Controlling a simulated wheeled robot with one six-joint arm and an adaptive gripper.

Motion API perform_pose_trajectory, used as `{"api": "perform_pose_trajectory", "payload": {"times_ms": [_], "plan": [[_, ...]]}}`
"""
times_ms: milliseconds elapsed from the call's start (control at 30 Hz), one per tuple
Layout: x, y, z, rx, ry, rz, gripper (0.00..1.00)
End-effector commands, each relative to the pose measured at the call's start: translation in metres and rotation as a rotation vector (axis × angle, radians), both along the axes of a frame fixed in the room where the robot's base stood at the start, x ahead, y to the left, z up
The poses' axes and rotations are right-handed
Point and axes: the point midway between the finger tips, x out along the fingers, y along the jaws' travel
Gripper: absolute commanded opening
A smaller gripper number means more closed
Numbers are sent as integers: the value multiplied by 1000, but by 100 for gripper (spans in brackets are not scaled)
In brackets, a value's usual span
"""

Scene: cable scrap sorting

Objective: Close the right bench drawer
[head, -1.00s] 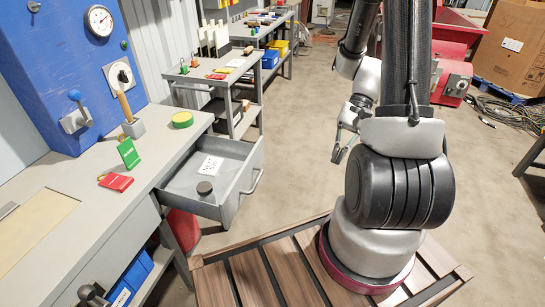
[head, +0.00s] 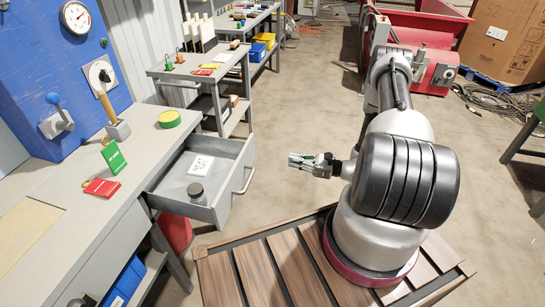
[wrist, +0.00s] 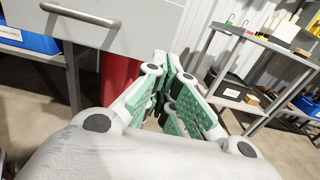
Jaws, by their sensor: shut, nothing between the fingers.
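The right bench drawer (head: 222,207) is pulled out from the grey workbench, with its bar handle (head: 245,180) on the front. A white label (head: 201,165) and a dark round puck (head: 196,191) lie inside it. My gripper (head: 291,160) is to the right of the drawer front, apart from it, pointing left toward it. In the wrist view, the drawer front (wrist: 150,22) and its handle (wrist: 80,14) show at the top left. My gripper's green-padded fingers (wrist: 172,82) are shut and empty there, near the drawer's lower edge.
A red bin (head: 175,232) stands under the drawer. Floor between gripper and drawer is clear.

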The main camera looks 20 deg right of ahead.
Motion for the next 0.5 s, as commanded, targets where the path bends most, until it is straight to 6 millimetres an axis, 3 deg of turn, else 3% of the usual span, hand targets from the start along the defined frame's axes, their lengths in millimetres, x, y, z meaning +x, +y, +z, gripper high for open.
{"api": "perform_pose_trajectory", "payload": {"times_ms": [500], "plan": [[55,80,1,0,0,9,0]]}}
